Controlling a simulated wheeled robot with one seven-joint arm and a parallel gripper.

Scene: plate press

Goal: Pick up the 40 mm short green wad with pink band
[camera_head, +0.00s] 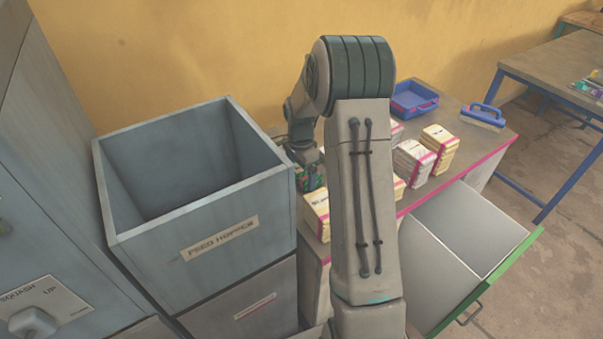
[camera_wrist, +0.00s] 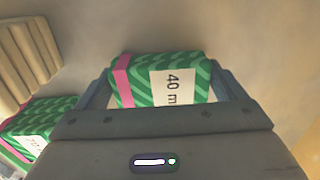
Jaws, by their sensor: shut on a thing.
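My gripper (camera_wrist: 165,88) is shut on a green patterned wad (camera_wrist: 142,92) with a pink band at its left end and a white label reading "40 m", the rest cut off from sight. The fingers lie at the wad's left and right ends in the wrist view. In the head view my gripper (camera_head: 306,158) is beside the right wall of the feed hopper, with a bit of green (camera_head: 313,180) showing under it; my arm hides much there. I cannot tell the wad's height above the table.
Another green wad (camera_wrist: 33,125) and a cream stack (camera_wrist: 30,55) lie left in the wrist view. The feed hopper (camera_head: 212,232) stands open at left. Cream wads (camera_head: 440,145), a blue tray (camera_head: 412,100) and a brush (camera_head: 483,115) are on the table. A green-fronted drawer (camera_head: 510,263) is open.

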